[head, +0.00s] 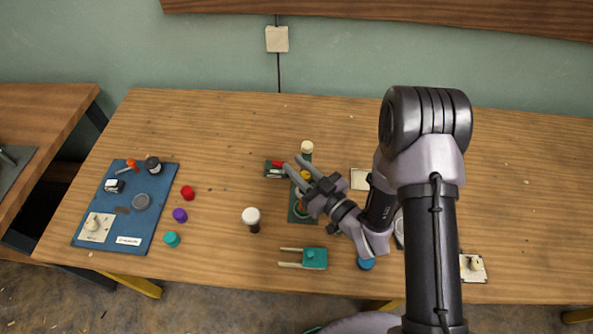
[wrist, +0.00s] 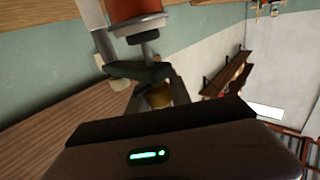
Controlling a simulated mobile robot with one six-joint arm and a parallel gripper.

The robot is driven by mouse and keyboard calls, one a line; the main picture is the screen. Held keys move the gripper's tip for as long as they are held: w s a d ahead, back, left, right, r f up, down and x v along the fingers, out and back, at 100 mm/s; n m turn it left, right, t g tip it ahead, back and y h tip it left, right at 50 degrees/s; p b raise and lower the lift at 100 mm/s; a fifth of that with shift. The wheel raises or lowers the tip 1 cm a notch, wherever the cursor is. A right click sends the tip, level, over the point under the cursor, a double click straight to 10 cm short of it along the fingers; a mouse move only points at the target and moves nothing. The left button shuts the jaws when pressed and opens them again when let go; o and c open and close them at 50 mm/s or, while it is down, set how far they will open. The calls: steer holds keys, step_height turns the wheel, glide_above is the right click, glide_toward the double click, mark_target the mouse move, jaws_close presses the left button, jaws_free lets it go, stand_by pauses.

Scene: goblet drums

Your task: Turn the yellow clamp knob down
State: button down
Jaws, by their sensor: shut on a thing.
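The yellow clamp knob (head: 305,175) is a small round knob on a dark green stand (head: 294,216) near the table's middle. My gripper (head: 293,167) reaches in from the right, with its fingertips at the knob, and is shut on it. In the wrist view the yellow knob (wrist: 159,96) shows just beyond the dark gripper edge, below a dark green clamp arm (wrist: 140,71). An orange-red cylinder (wrist: 133,9) with a grey disc is above it. The fingers partly hide the stand in the head view.
A white-topped knob (head: 251,215) and a teal block with two prongs (head: 314,258) stand in front. A blue board (head: 125,207) with small parts lies left, beside red, purple and teal caps. A cream-topped post (head: 307,147) stands just behind. The table's back left is clear.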

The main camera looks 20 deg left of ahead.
steer(key=m+t+h+b, duration=0.1)
steer(key=t+b, duration=0.1)
steer(key=b, duration=0.2)
steer(key=m+t+h+b, duration=0.1)
steer(key=m+h+b, duration=0.1)
steer(key=b, duration=0.1)
steer(key=m+t+h+b, duration=0.1)
steer(key=t+h+b, duration=0.1)
steer(key=b, duration=0.2)
steer(key=shift+w+d+f+m+t+b, duration=0.3)
steer(key=shift+w+d+m, duration=0.05)
steer(key=shift+m, duration=0.05)
steer(key=shift+w+d+r+m+t+h+b, duration=0.2)
steer(key=shift+m+t+h+b, duration=0.35)
steer(key=shift+h+b, duration=0.3)
steer(key=shift+r, duration=0.1)
steer(key=c, duration=1.2)
jaws_free()
steer(key=shift+o, duration=0.2)
